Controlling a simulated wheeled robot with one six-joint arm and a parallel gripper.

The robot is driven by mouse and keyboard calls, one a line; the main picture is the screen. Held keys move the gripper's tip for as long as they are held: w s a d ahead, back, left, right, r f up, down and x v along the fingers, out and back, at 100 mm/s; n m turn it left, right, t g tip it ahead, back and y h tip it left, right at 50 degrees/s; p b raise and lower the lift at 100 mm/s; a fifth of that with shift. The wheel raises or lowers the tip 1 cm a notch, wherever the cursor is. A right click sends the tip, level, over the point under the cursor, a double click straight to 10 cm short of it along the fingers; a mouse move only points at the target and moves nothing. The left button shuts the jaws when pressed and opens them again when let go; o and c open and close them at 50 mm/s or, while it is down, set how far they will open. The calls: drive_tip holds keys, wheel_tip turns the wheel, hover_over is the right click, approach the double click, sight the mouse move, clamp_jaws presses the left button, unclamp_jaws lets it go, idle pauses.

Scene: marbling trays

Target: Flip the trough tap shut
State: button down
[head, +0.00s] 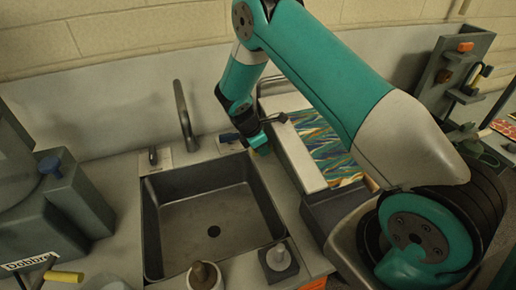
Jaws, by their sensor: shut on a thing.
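I cannot tell the lever's exact angle.
A grey sink basin (158,215) lies empty, with a tall dark faucet (182,112) and another small lever (153,156) behind it. A grey machine (75,205) stands left. Small pots (203,276) sit at the front edge. A rack (455,70) stands at the right.

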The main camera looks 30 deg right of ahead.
drive_tip(key=shift+w+d+r, duration=0.1)
drive_tip(key=shift+w+r, duration=0.05)
drive_tip(key=shift+w, duration=0.1)
drive_tip(key=c, duration=1)
unclamp_jaws()
drive_tip(key=b+v, duration=0.3)
drive_tip(key=v, duration=1.4)
drive_tip(key=shift+s+a+r, duration=0.1)
drive_tip(key=shift+a+r, duration=0.05)
drive_tip(key=shift+a, duration=0.05)
